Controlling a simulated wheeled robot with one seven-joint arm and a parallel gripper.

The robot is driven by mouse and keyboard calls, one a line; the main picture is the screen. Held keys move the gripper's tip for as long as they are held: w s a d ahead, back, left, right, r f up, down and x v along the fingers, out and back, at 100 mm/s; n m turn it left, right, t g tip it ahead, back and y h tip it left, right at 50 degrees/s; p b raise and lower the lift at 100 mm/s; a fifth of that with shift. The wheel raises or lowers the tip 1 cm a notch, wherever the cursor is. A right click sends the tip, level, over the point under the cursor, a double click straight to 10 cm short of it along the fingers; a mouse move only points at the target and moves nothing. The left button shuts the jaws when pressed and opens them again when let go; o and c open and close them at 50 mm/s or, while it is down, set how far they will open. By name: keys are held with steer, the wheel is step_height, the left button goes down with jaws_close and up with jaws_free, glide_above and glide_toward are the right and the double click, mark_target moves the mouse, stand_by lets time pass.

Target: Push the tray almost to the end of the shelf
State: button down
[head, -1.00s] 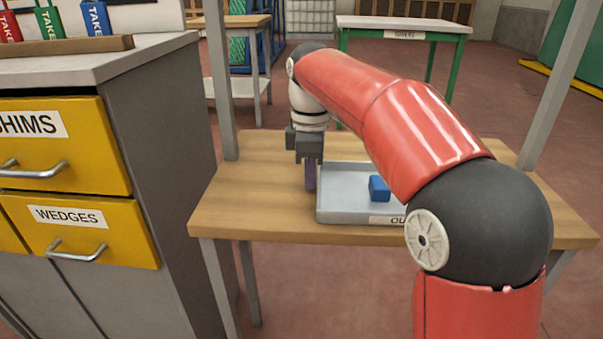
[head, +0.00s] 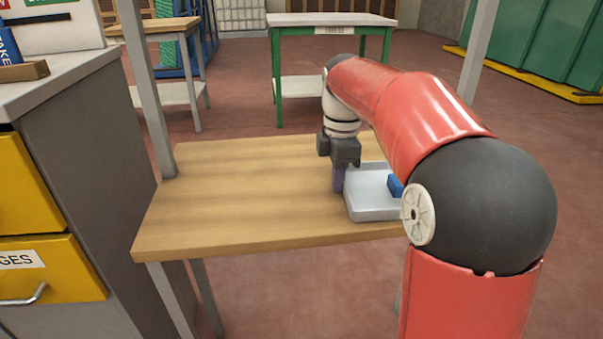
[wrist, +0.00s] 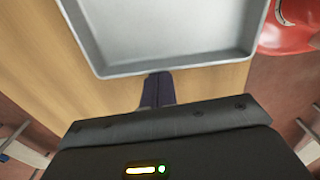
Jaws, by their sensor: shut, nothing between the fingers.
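The grey tray (head: 372,204) lies on the wooden shelf (head: 230,200), toward its right part in the head view. A blue block (head: 396,186) sits in it, and my arm hides the tray's right side. My gripper (head: 339,182) is shut, pointing down at the tray's left wall, touching it or very close. In the wrist view, the shut fingers (wrist: 157,90) are at the near wall of the tray (wrist: 160,62). The part of the tray floor seen there is empty.
The shelf's left part is bare. Grey posts (head: 150,95) rise at its left and right. A grey cabinet (head: 85,180) with yellow drawers stands to the left. A green-legged table (head: 330,20) is behind, across open floor.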

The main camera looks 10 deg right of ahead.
steer(key=shift+d, duration=0.9)
steer(key=shift+a, duration=0.6)
steer(key=a+p, duration=0.1)
steer(key=a, duration=0.2)
steer(key=shift+a+r+p, duration=0.15)
steer(key=shift+p, duration=0.25)
step_height(320, 180, up, 8)
steer(key=s+r+m+t, duration=0.1)
steer(key=s+m, duration=0.3)
steer(key=s, duration=0.2)
steer(key=s+d+f+m+t, duration=0.1)
steer(key=s+f+m+t, duration=0.1)
steer(key=s+f+m, duration=0.4)
steer(key=s+d+f+m+t, duration=0.1)
steer(key=s+f+m+t, duration=0.1)
steer(key=s+f+m, duration=0.5)
steer(key=s, duration=0.5)
steer(key=shift+s+m+t, duration=0.2)
steer(key=shift+m+t, duration=0.1)
steer(key=shift+m, duration=0.1)
